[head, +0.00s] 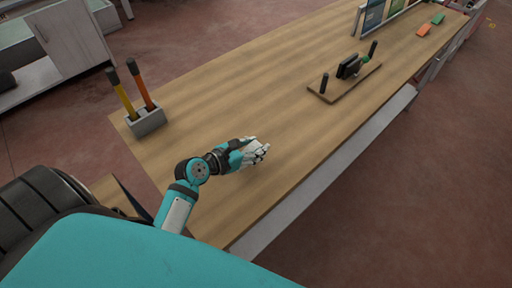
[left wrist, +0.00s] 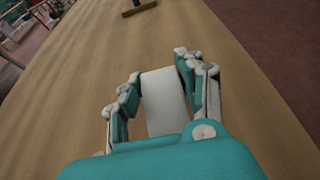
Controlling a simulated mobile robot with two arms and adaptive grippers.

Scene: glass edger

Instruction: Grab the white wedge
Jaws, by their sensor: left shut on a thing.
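The white wedge (left wrist: 165,100) is a pale block between the two fingers of my left gripper (left wrist: 158,80) in the left wrist view. The fingers are shut on it, one on each side. Its lower end is hidden behind the gripper's palm. In the head view my left gripper (head: 262,150) is over the near part of the wooden table (head: 240,110). The wedge is hard to tell apart from the pale fingers there. I cannot tell whether the wedge touches the table. My right gripper is in neither view.
A grey holder (head: 148,121) with a yellow-handled and an orange-handled tool stands at the table's left edge. A wooden board (head: 335,92) with black upright pegs lies farther right. Orange (head: 424,29) and green (head: 438,18) blocks lie at the far end. The tabletop around the gripper is clear.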

